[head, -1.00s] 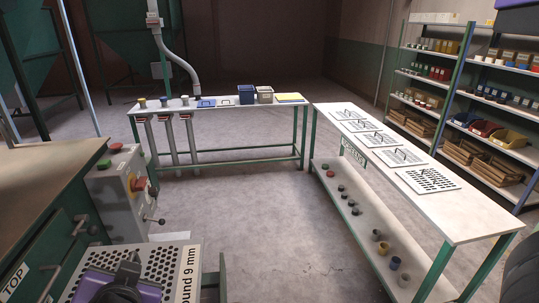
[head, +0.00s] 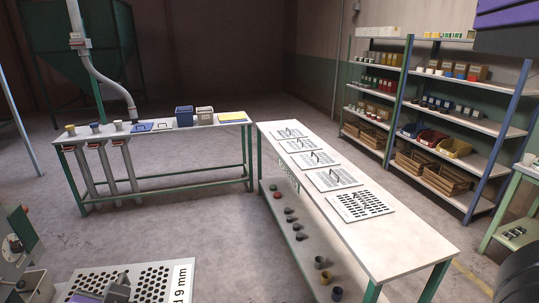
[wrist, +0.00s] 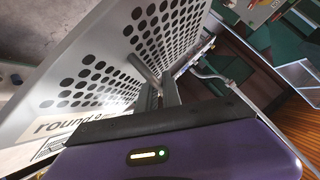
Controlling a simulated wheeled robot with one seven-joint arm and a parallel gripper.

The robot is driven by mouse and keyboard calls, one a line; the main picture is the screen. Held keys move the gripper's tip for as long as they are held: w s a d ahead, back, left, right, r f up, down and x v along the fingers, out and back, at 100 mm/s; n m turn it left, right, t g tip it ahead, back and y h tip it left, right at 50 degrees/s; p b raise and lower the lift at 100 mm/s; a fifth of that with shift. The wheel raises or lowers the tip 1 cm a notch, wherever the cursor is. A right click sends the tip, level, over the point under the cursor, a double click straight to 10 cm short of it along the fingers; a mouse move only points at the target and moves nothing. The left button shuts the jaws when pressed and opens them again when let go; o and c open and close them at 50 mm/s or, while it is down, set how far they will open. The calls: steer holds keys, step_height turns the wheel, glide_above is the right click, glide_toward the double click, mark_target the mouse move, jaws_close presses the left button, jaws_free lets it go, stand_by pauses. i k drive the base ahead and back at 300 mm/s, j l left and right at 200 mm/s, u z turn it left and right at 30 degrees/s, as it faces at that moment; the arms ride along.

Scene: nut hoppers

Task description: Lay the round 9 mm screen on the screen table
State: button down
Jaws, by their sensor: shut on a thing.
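The round 9 mm screen (head: 155,281) is a light metal plate with round holes and a printed "9 mm" label, at the bottom left of the head view. My gripper (wrist: 165,88) is shut on this screen; its purple body fills the bottom of the wrist view. In the wrist view the screen (wrist: 70,90) stretches up and left, with "round" readable on its edge. The screen table (head: 390,235) is the long white table to the right, with several perforated screens with handles laid in a row along it. My gripper and the held screen are left of its near end, apart from it.
A low shelf under the screen table holds several small cups (head: 322,262). A back table (head: 215,130) carries bins and tubes. Shelving racks (head: 440,120) stand at the right. The near end of the screen table (head: 410,258) is bare. Open floor (head: 215,220) lies between the tables.

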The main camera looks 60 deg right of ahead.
mark_target(393, 240)
steer(key=k+l, duration=0.2)
steer(key=l, duration=0.15)
steer(key=k+l+z, duration=0.1)
steer(key=l, duration=0.25)
steer(key=k+l, duration=0.3)
steer(key=k+l+z, duration=0.1)
steer(key=l, duration=0.35)
steer(key=k+l, duration=0.25)
steer(key=k+l+z, duration=0.15)
steer(key=l, duration=0.35)
steer(key=k+l, duration=0.15)
steer(key=l, duration=0.25)
steer(key=k+l+z, duration=0.1)
steer(key=l, duration=0.25)
